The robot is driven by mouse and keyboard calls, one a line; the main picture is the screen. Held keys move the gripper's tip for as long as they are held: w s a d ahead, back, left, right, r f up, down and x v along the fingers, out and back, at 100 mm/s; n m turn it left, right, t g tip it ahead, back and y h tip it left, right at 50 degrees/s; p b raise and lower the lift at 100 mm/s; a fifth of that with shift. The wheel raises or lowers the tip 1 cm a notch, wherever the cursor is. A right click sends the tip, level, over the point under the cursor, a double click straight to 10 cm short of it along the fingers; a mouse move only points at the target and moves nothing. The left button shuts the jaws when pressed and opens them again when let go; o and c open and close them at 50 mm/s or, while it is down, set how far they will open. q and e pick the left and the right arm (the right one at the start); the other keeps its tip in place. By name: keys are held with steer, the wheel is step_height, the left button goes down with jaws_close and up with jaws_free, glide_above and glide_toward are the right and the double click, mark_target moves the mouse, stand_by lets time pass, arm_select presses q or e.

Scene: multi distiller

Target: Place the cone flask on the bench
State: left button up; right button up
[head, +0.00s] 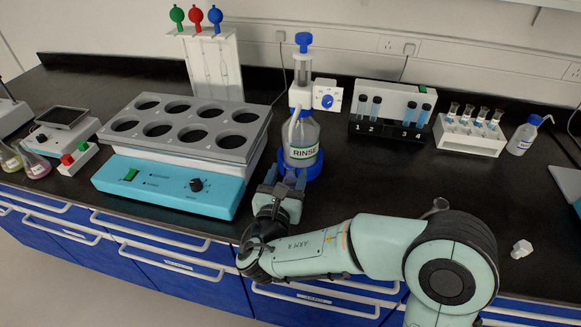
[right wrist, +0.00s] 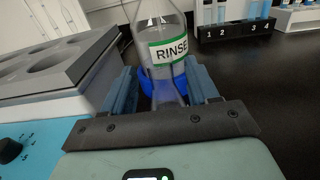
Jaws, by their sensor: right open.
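Two conical flasks, one with yellow liquid (head: 10,160) and one with pink liquid (head: 37,167), stand at the far left of the bench (head: 330,205). My right gripper (head: 286,178) is open at the front of the RINSE bottle (head: 302,140), low near its blue base. In the right wrist view the gripper's two fingers (right wrist: 165,92) stand apart on either side of a faint clear glass shape (right wrist: 167,94) in front of the bottle (right wrist: 163,45). I cannot tell whether that is a flask. My left gripper is not in view.
A turquoise heater (head: 170,185) with a grey holed block stands left of the gripper. Tube racks (head: 385,130) and (head: 470,138) stand at the back right. A white stopper (head: 521,249) lies at right. A partly hidden glass rim (head: 438,206) shows behind my arm.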

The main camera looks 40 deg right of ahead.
steer(key=v, duration=0.9)
